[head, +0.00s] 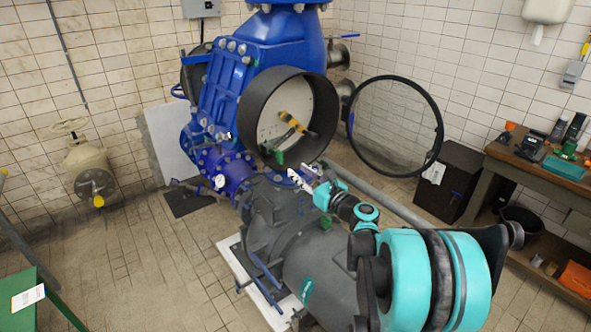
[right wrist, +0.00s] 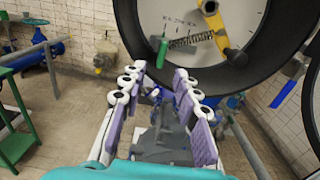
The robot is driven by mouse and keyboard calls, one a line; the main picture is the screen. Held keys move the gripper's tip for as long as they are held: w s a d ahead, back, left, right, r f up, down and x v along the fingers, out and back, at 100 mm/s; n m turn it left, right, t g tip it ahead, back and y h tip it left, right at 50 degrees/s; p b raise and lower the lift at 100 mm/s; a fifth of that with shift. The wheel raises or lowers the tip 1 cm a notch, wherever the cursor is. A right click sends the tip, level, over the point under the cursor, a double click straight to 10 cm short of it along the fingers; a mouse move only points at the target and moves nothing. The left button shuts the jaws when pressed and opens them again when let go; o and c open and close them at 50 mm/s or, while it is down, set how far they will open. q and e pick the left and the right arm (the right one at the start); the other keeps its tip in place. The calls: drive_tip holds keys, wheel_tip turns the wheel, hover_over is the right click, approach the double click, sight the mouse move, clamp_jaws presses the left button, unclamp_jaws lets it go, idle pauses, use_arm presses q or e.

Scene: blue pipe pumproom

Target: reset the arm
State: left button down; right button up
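My right arm reaches in from the lower right in the head view. Its turquoise and white gripper (head: 301,177) is just below the large round black-rimmed gauge (head: 259,92). In the right wrist view the two white-and-purple fingers of this gripper (right wrist: 162,95) stand apart, with nothing between them. The gauge (right wrist: 200,78) fills the top of that view; its yellow lever (head: 291,122), spring and green-tipped part show. The fingers appear apart from the gauge. My left arm and gripper are not in view.
A round glass cover (head: 394,125) stands open right of the gauge. Blue valve housing (head: 285,40) and thick grey pipe (head: 322,262) surround the gripper. A wooden bench (head: 540,170) with tools and a black cabinet (head: 448,180) stand right. Tiled floor at left is mostly free.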

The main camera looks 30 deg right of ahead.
idle(0.5)
drive_tip(key=s+a+f+n+g+y+b, duration=0.1)
drive_tip(key=s+a+f+n+g, duration=0.15)
drive_tip(key=a+n, duration=0.45)
drive_tip(key=s+a+f+n+g+y+b, duration=0.1)
drive_tip(key=s+a+f+n+g+b, duration=0.1)
drive_tip(key=s+a+f+n, duration=0.35)
drive_tip(key=s+a+f+n+g+b, duration=0.1)
drive_tip(key=s+a+n+g, duration=0.15)
drive_tip(key=a+n, duration=0.55)
drive_tip(key=s+a+f+n+g+h+b, duration=0.2)
drive_tip(key=s+a+f+n+g+h, duration=0.1)
drive_tip(key=s+f+n, duration=0.7)
drive_tip(key=s+a+n+g, duration=0.1)
drive_tip(key=s+n, duration=0.3)
drive_tip(key=s, duration=0.1)
drive_tip(key=shift+s+a+h+b, duration=0.2)
drive_tip(key=shift+a+h+b, duration=0.05)
drive_tip(key=shift+h+b, duration=0.1)
